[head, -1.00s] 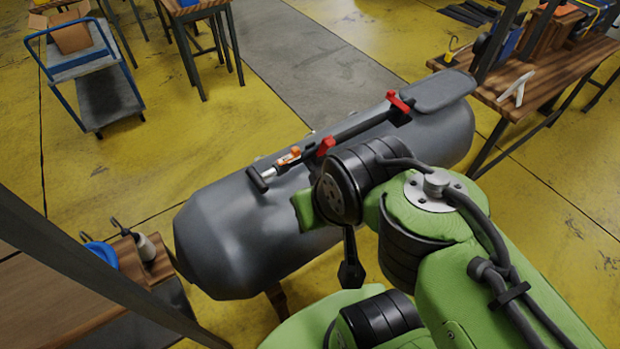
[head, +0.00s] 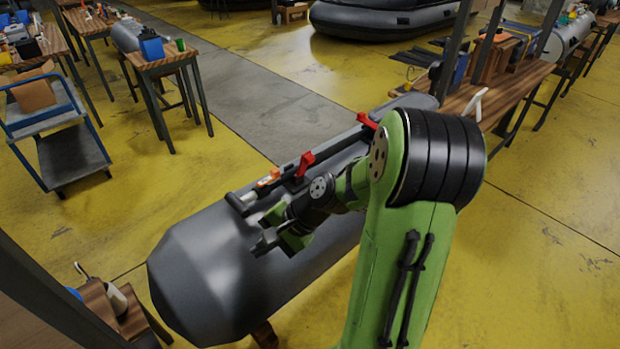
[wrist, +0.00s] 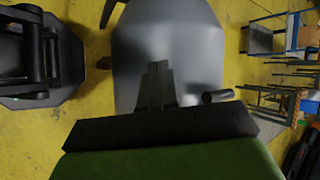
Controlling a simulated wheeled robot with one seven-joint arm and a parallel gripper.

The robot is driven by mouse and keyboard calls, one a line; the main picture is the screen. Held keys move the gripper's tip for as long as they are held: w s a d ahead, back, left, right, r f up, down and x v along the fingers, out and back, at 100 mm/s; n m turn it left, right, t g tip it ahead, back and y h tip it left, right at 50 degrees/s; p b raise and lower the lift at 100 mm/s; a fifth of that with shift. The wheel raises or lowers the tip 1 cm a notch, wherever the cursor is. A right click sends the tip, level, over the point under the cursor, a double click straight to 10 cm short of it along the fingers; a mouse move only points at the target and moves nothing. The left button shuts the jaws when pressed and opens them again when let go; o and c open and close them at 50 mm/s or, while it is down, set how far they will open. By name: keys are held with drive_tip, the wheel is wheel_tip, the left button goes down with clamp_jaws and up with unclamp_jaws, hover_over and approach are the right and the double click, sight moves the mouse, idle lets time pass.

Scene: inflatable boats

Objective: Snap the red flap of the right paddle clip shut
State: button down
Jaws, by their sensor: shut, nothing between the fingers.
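A grey inflatable tube (head: 200,265) carries a black-shafted paddle (head: 336,141) along its top. The right paddle clip's red flap (head: 367,121) stands raised at the far right, close beside my arm in the picture. The left clip's red flap (head: 305,163) also stands up. My gripper (head: 262,243) is shut and empty, near the tube's left end on its near side, well away from the right clip. In the wrist view my gripper's fingers (wrist: 158,85) are together over the grey tube, with the paddle's handle end (wrist: 217,96) beside them. My arm hides the paddle's right part.
An orange piece (head: 268,179) sits on the paddle near its handle. A wooden workbench (head: 508,92) stands behind the tube's right end. A blue trolley (head: 70,160) stands at the left. Yellow floor in front right is open.

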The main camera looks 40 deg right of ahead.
sight(312, 160)
drive_tip(key=w+d+f+m+t+y+b, duration=0.2)
drive_tip(key=d+f+m+t+b, duration=0.15)
drive_tip(key=d+m, duration=0.25)
drive_tip(key=s+d+m+t+h+b, duration=0.2)
drive_tip(key=d+m+t+h, duration=0.2)
drive_tip(key=d+m+t, duration=0.2)
drive_tip(key=s+d+m+t+h+b, duration=0.2)
drive_tip(key=d+m+t, duration=0.4)
drive_tip(key=d+m, duration=0.3)
drive_tip(key=s+d+h, duration=0.1)
drive_tip(key=d+h, duration=0.1)
drive_tip(key=d, duration=0.2)
drive_tip(key=shift+s+d+r+m, duration=0.15)
drive_tip(key=shift+d+r+m, duration=0.05)
drive_tip(key=shift+r+m, duration=0.2)
drive_tip(key=b+x, duration=0.2)
drive_tip(key=x, duration=1.2)
drive_tip(key=shift+a+r, duration=0.1)
drive_tip(key=shift+r, duration=0.1)
